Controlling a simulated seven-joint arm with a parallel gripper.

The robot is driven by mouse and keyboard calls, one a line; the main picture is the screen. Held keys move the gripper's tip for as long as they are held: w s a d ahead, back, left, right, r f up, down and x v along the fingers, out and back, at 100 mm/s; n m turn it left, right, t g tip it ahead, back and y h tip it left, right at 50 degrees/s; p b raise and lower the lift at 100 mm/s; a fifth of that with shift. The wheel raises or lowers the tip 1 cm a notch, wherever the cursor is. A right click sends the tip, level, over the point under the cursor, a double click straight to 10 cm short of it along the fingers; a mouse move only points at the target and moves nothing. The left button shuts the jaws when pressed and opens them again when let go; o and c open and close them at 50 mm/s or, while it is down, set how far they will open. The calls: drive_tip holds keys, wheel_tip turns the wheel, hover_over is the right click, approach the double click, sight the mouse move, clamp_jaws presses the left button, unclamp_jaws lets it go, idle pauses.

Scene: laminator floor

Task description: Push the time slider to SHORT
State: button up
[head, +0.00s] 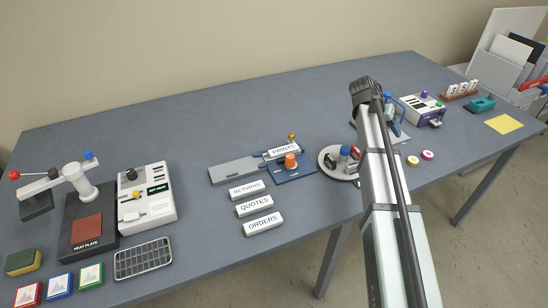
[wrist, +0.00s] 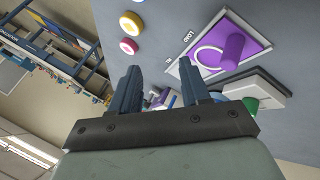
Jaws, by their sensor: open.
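My gripper (wrist: 160,84) shows in the wrist view, its two dark blue fingers apart with nothing held between them. A white control box (head: 158,211) with a dark knob, a small green display and a yellow knob (head: 137,195) stands beside the heat plate in the head view, far left of my arm. Its lettering is too small to read, so I cannot tell whether the yellow knob is the time slider. In the wrist view a purple panel (wrist: 216,62) with a purple knob (wrist: 232,46) lies right of my fingers, apart from them.
The heat plate (head: 86,234) has a lever arm above it. Label blocks, including RETURNS (head: 246,187), lie mid-table. A purple-and-white machine (head: 424,109) stands at the right. Yellow and pink discs (head: 428,155) lie near the front edge. The back left of the table is clear.

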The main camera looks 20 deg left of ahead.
drive_tip(key=s+a+r+n+y, duration=0.1)
drive_tip(key=s+a+n, duration=0.2)
drive_tip(key=a, duration=0.9)
drive_tip(key=s+a+r+n+y, duration=0.2)
drive_tip(key=s+a, duration=0.2)
drive_tip(key=a, duration=0.8)
wheel_tip(320, 180, up, 7)
drive_tip(key=n+g+y, duration=0.3)
drive_tip(key=n+y, duration=0.1)
drive_tip(key=n, duration=1.1)
hover_over(135, 192)
wheel_tip(135, 192, down, 12)
drive_tip(key=shift+f, duration=0.15)
clamp_jaws()
